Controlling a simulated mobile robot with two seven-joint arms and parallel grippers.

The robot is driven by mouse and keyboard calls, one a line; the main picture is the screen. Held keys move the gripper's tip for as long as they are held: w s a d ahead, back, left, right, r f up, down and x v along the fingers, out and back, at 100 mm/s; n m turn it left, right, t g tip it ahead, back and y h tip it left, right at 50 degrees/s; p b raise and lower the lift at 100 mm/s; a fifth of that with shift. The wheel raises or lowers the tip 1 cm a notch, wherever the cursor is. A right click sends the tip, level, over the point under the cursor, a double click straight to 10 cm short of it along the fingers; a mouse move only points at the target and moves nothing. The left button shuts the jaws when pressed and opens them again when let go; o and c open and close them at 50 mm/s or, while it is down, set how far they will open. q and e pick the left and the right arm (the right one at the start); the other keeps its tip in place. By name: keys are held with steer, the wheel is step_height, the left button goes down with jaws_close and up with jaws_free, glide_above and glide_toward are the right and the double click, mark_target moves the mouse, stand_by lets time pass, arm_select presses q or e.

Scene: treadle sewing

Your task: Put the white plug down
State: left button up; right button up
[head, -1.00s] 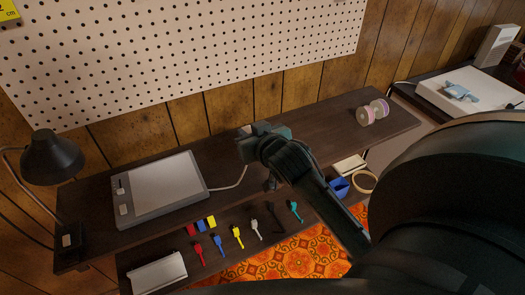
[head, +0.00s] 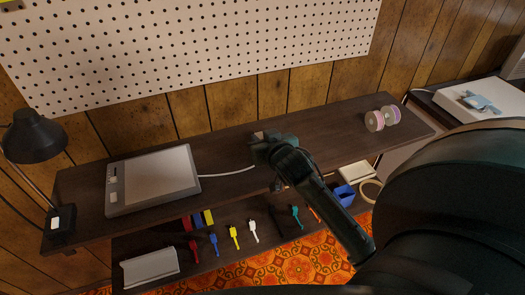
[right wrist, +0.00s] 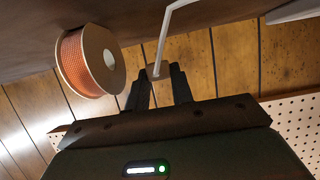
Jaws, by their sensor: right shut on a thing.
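My right gripper (head: 262,145) is over the rear part of the dark desk, to the right of the grey drawing tablet (head: 150,180). In the right wrist view its two fingers (right wrist: 159,88) are shut on the white plug (right wrist: 154,72) at the end of a white cable (right wrist: 163,40). Most of the plug is hidden between the fingers. In the head view the cable (head: 228,173) runs from the tablet to the gripper. I cannot tell whether the plug touches the desk. My left gripper is not in view.
An orange-wound spool (right wrist: 88,62) stands close beside the fingers in the right wrist view. Two more spools (head: 382,118) stand at the desk's right. A black lamp (head: 36,137) is at the left. Coloured plugs (head: 234,236) and a blue container (head: 343,195) are below the desk's front edge.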

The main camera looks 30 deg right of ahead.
steer(key=shift+f+b, duration=0.3)
steer(key=shift+f, duration=1.65)
steer(key=shift+f, duration=0.15)
steer(key=o, duration=0.7)
steer(key=shift+s+r, duration=0.25)
steer(key=v, duration=1.1)
steer(key=s+a+f+n+y, duration=0.1)
steer(key=a, duration=0.1)
steer(key=s+a+f+n+y, duration=0.1)
steer(key=a+f, duration=0.1)
steer(key=a, duration=0.1)
steer(key=s+a+f+n+y, duration=0.1)
steer(key=a+f, duration=0.1)
steer(key=shift+a+f+p, duration=0.1)
steer(key=shift+a+p, duration=0.25)
steer(key=shift+a, duration=0.05)
steer(key=s+a+f+n+y, duration=0.1)
steer(key=s+a, duration=0.1)
steer(key=a, duration=0.1)
steer(key=s+a+f+n+g+y, duration=0.1)
steer(key=s+a+f+y, duration=0.1)
steer(key=a, duration=0.1)
steer(key=s+a+f+y, duration=0.1)
steer(key=s+a, duration=0.1)
steer(key=a, duration=0.1)
steer(key=shift+s+a+f+n+g+y, duration=0.2)
steer(key=shift+a+f+n+g+y, duration=0.1)
steer(key=shift+a+f+n, duration=0.1)
